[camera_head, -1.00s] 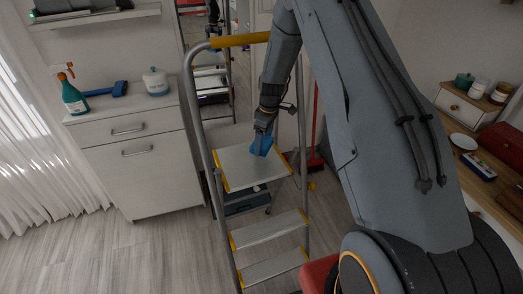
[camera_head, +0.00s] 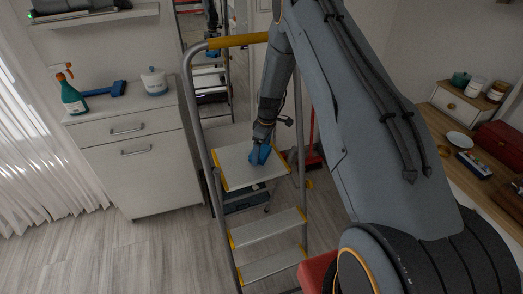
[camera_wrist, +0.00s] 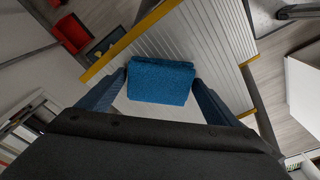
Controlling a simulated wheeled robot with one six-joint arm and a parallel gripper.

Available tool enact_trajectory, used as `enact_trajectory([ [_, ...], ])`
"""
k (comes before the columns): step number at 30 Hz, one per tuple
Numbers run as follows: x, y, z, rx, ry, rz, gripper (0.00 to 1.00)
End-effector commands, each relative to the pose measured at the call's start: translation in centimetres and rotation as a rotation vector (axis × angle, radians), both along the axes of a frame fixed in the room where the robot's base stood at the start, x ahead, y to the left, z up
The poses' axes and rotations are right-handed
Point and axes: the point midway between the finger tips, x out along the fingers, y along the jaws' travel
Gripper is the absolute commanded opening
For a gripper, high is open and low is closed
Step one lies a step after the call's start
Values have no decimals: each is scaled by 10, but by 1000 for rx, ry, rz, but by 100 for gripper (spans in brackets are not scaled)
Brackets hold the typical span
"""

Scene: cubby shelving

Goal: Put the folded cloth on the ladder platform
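The folded cloth (camera_head: 258,155) is blue. In the wrist view the cloth (camera_wrist: 161,82) sits between the two fingers of my gripper (camera_wrist: 160,78), with a fingertip against each side. My gripper (camera_head: 263,136) points down over the ladder platform (camera_head: 235,170), a grey ribbed step with yellow edges. The cloth is over the back right part of the platform, at or just above its surface; I cannot tell whether it touches. The platform also fills the upper middle of the wrist view (camera_wrist: 215,35).
The ladder's yellow top rail (camera_head: 238,41) and side rails surround the platform, close to my arm. A white cabinet (camera_head: 150,170) with a spray bottle (camera_head: 73,98) stands left. A wooden counter (camera_head: 470,140) with a red box (camera_head: 503,143) is at right.

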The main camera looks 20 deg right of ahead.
Motion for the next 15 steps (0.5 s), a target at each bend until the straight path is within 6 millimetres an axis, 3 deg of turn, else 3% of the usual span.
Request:
enact_trajectory([
  [10,0,0,1,0,0,0,95],
  [15,1,-1,11,0,-4,0,95],
])
